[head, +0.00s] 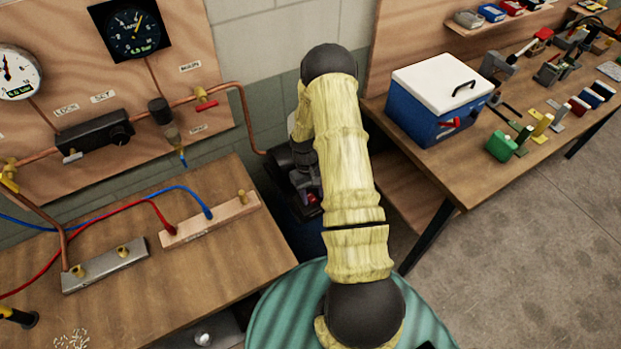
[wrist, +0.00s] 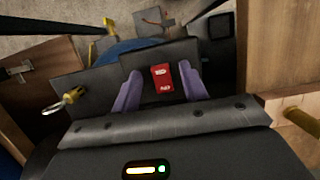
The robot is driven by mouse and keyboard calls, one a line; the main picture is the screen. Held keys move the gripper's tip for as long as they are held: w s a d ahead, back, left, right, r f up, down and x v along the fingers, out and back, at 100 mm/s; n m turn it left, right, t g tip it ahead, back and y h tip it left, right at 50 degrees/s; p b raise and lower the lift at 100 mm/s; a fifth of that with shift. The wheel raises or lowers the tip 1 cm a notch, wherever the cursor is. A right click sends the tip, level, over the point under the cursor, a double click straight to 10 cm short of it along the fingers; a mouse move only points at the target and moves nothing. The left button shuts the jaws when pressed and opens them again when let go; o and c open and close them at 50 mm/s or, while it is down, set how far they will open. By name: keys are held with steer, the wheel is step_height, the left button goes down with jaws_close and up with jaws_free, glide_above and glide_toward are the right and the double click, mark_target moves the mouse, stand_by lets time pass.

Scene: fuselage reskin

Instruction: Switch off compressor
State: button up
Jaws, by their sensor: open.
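The compressor (head: 308,232) stands on the floor between the two benches, dark blue with a black top, partly hidden behind my arm. Its red rocker switch (wrist: 162,77) shows in the wrist view on a dark housing, with small white marks. The switch also shows as a small red spot in the head view (head: 312,199). My gripper (wrist: 160,92) is open, its two purple fingers either side of the switch in the picture, with nothing between them held. I cannot tell whether the fingertips touch the housing. In the head view the gripper is mostly hidden by my arm.
A gauge panel (head: 225,110) with copper pipes and a wooden bench (head: 120,310) with hoses stand at left. A bench (head: 480,180) with a blue, white-lidded box (head: 430,115) and tools stands at right. The gap around the compressor is narrow.

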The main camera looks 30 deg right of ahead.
steer(key=b+v, duration=0.4)
steer(key=v, duration=1.3)
steer(key=shift+b, duration=0.4)
steer(key=shift+a+r, duration=0.1)
steer(key=s+a+r+t, duration=0.2)
steer(key=s+a+r, duration=0.2)
steer(key=s+a, duration=0.3)
steer(key=s+a+r+t, duration=0.3)
steer(key=s+a+r, duration=0.1)
steer(key=s+a, duration=0.3)
steer(key=shift+s+t, duration=0.3)
steer(key=shift+s, duration=0.85)
